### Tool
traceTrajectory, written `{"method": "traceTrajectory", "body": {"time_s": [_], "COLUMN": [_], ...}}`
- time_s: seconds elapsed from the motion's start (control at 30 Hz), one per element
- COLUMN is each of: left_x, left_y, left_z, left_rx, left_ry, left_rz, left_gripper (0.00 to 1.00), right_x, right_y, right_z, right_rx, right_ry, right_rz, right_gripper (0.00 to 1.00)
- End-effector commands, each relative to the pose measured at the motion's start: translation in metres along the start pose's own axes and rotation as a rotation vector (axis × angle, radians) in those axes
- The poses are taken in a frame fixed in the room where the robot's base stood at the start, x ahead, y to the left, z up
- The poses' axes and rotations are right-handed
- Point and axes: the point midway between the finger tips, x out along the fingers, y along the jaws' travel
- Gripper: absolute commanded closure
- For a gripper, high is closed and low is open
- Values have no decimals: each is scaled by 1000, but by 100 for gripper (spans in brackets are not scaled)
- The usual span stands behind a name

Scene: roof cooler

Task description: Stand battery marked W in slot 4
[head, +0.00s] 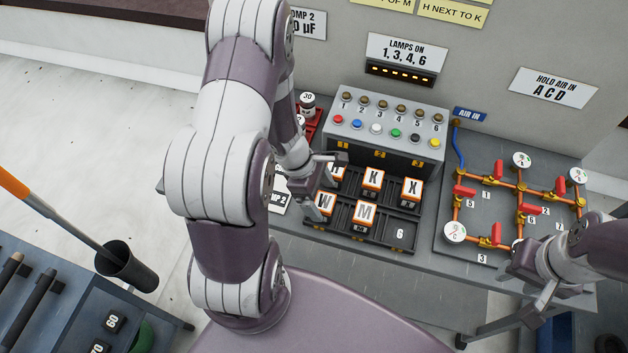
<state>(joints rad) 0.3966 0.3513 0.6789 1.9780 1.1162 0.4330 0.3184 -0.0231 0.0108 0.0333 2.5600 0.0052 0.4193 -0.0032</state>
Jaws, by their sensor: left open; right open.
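The battery marked W (325,202) is an orange and white block standing in the front-left compartment of the black slotted tray (372,244). Its slot number is not readable here. Front-right slot 6 (400,233) is empty. Battery M (364,216) stands in the front middle compartment, with K (373,180) and X (411,191) in the back row. Another battery (337,173) at the back left is partly hidden by my gripper. My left gripper (318,187) is open, close above and behind W; contact cannot be told. My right gripper (537,312) is open and empty at the bench's right front.
A grey box with lamps and coloured buttons (385,130) stands behind the tray. A copper pipe panel (510,205) with red valves and gauges lies to the right. A red holder (309,118) is at the back left. A blue cart (60,300) stands lower left.

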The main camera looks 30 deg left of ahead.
Motion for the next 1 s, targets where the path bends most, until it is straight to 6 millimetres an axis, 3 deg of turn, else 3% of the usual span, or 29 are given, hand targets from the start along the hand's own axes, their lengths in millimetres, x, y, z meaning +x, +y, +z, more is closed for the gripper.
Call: {"method": "traceTrajectory", "body": {"time_s": [0.03, 0.2, 0.37, 0.47, 0.6, 0.7, 0.8, 1.0], "left_x": [-18, -60, -82, -99, -130, -142, -145, -145], "left_y": [1, 1, 0, -10, -37, -46, -48, -48], "left_z": [1, 1, 1, 26, 71, 87, 90, 89], "left_rx": [-1, 0, 12, 371, 1308, 1723, 1840, 1831], "left_ry": [1, 1, 3, 77, 256, 337, 359, 358], "left_rz": [5, 4, 1, -48, -173, -230, -251, -251], "left_gripper": [11, 11, 11, 11, 11, 11, 11, 11], "right_x": [-7, -16, -18, -19, -18, -18, -18, -18], "right_y": [0, 0, 0, 0, 0, 0, 0, 0], "right_z": [-1, -2, -2, -2, -2, -2, -2, -2], "right_rx": [0, 0, 0, 0, 0, 0, 0, 0], "right_ry": [0, 0, 0, 0, 0, 0, 0, 0], "right_rz": [0, 0, 0, 0, 0, 0, 0, 0], "right_gripper": [57, 57, 57, 57, 57, 57, 57, 57]}}
